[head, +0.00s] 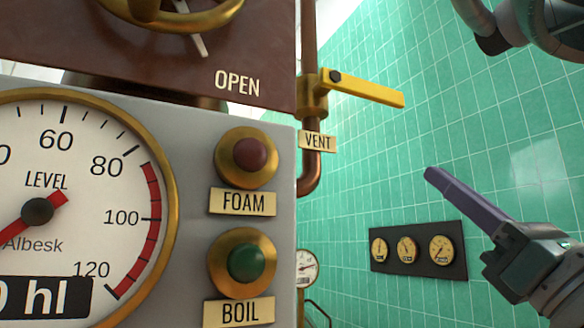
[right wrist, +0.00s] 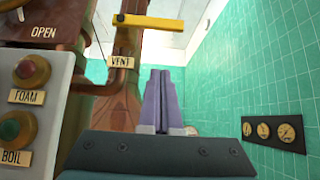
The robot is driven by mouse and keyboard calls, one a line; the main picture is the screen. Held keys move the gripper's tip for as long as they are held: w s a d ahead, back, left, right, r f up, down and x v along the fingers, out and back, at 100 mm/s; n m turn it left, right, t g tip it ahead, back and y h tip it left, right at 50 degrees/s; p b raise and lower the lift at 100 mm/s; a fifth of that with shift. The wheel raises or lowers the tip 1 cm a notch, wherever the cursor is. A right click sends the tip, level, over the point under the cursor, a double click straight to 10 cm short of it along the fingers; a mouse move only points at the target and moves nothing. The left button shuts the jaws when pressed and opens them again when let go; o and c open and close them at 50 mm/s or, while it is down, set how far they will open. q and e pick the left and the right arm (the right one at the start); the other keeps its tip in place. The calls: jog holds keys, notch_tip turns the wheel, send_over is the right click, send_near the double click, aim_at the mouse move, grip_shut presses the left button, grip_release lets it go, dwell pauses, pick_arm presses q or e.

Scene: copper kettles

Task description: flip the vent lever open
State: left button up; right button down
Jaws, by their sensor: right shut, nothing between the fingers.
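The yellow vent lever (head: 362,88) sticks out to the right from a brass valve (head: 313,94) on a copper pipe, above a VENT label (head: 317,141). It lies roughly horizontal, sloping slightly down to the right in the head view. In the right wrist view the lever (right wrist: 150,22) shows at the top. My right gripper (head: 432,175) has purple fingers, shut and empty, below and right of the lever, apart from it. In the right wrist view its fingertips (right wrist: 161,74) are together, below the lever. My left gripper is not in view.
A grey panel at left carries a level gauge (head: 38,150), a red FOAM button (head: 249,155) and a green BOIL button (head: 247,262). A brass handwheel (head: 215,15) sits above, by the word OPEN. Three small gauges (head: 406,250) hang on the green tiled wall.

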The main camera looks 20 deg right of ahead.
aim_at(365, 90)
jog(key=s+r+p+x, duration=0.2)
jog(key=p+x, duration=0.9)
jog(key=x, duration=0.1)
jog(key=shift+w+r+h, duration=0.2)
jog(key=shift+r+h, duration=0.1)
jog(key=shift+r, duration=0.05)
jog(key=shift+d+n+y, duration=0.25)
jog(key=shift+n+y, duration=0.15)
jog(key=shift+y, duration=0.1)
